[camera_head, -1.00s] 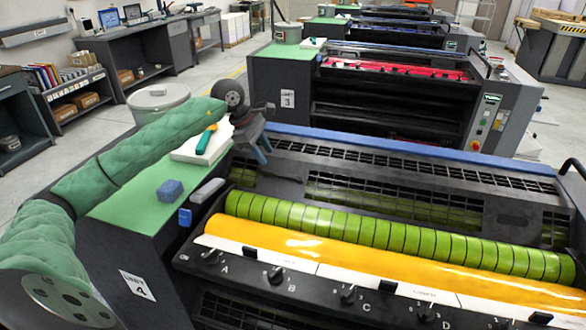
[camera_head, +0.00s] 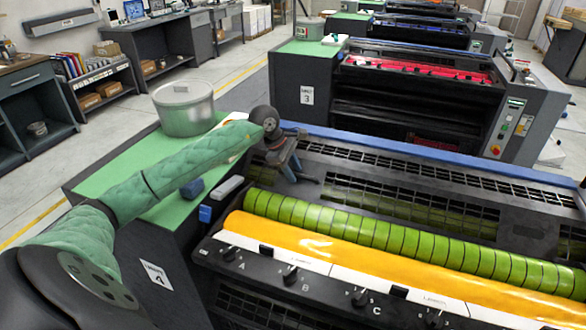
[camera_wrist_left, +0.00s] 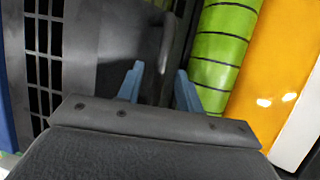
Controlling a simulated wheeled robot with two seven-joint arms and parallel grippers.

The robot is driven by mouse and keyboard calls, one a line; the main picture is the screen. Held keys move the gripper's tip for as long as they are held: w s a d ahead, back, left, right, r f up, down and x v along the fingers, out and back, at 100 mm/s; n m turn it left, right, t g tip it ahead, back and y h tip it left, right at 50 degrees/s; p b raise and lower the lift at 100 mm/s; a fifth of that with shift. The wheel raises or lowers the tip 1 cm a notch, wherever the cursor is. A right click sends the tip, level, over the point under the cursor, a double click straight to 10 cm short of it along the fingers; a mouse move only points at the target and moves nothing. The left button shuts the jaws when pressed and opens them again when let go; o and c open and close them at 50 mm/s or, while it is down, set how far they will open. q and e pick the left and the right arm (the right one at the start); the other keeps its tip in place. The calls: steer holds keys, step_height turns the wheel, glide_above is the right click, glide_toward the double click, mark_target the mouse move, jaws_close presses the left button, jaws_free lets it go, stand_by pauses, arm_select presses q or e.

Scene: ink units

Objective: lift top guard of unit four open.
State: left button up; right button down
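Unit four (camera_head: 157,275) is the nearest press. Its top guard (camera_head: 400,192) is a dark grated panel lying down behind the green roller, and it also shows in the wrist view (camera_wrist_left: 95,45). A dark curved handle (camera_wrist_left: 166,45) stands on the guard. My left gripper (camera_head: 290,168) is at the guard's left end, fingers pointing down toward it. In the wrist view the blue fingers (camera_wrist_left: 160,85) are apart, with the handle ahead of the gap between them; I see no contact. My right gripper is not in view.
A green segmented roller (camera_head: 400,235) and a yellow roller (camera_head: 350,262) lie in front of the guard. A metal pot (camera_head: 185,108), a blue block (camera_head: 192,189) and a grey block (camera_head: 228,187) sit on the green side top. Unit three (camera_head: 307,95) stands behind.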

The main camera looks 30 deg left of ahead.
arm_select(q)
jaws_close()
steer(key=shift+r, duration=0.15)
